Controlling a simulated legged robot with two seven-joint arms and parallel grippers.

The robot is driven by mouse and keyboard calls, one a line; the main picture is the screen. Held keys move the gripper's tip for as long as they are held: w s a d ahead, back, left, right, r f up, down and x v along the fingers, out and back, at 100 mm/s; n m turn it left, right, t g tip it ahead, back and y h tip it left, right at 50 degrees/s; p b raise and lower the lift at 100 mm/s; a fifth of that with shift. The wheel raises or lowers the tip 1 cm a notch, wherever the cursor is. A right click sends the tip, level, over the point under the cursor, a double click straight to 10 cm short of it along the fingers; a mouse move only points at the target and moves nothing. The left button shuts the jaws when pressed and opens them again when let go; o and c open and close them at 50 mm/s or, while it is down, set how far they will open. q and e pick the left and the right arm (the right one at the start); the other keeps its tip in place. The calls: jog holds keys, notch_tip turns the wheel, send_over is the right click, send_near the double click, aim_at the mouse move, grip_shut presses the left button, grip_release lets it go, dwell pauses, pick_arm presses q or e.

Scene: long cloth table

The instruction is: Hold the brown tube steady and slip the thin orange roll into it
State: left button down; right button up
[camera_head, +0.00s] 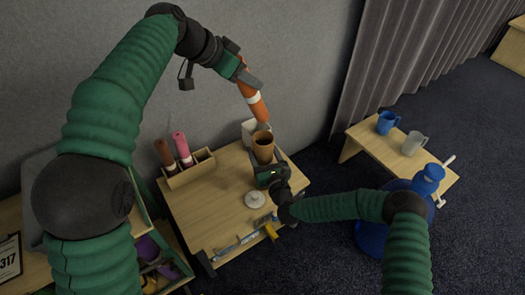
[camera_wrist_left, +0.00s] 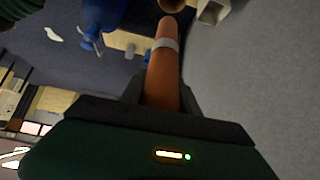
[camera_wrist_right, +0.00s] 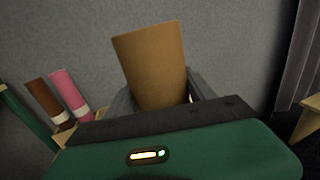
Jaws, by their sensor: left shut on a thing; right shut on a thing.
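The thin orange roll (camera_head: 252,97), with a pale band, is held by my left gripper (camera_head: 249,80). It hangs tilted above the brown tube (camera_head: 263,149), its lower end near the tube's open top. In the left wrist view the orange roll (camera_wrist_left: 162,75) points away from the jaws, and the tube's rim (camera_wrist_left: 177,5) shows at the top edge, apart from the roll. My right gripper (camera_head: 266,168) is shut on the brown tube, which stands about upright. In the right wrist view the tube (camera_wrist_right: 152,65) rises between the jaws (camera_wrist_right: 165,100); the roll is not seen there.
A wooden holder (camera_head: 189,170) with a brown roll (camera_head: 164,154) and a pink roll (camera_head: 181,148) stands at the table's back left. A white box (camera_head: 249,130) is behind the tube. A pale disc (camera_head: 255,199) and a hammer-like tool (camera_head: 268,230) lie in front.

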jog(key=c, duration=0.6)
pick_arm(q)
notch_tip(320, 180, down, 11)
jog(key=c, duration=1.3)
grip_release()
jog(key=shift+f, duration=0.4)
jog(key=shift+c, duration=0.2)
jog(key=o, duration=0.5)
jog(key=shift+r, duration=0.15)
jog(key=v, duration=1.1)
jog(key=shift+s+a+r, duration=0.2)
jog(key=shift+a+r, duration=0.05)
jog(key=shift+a, duration=0.05)
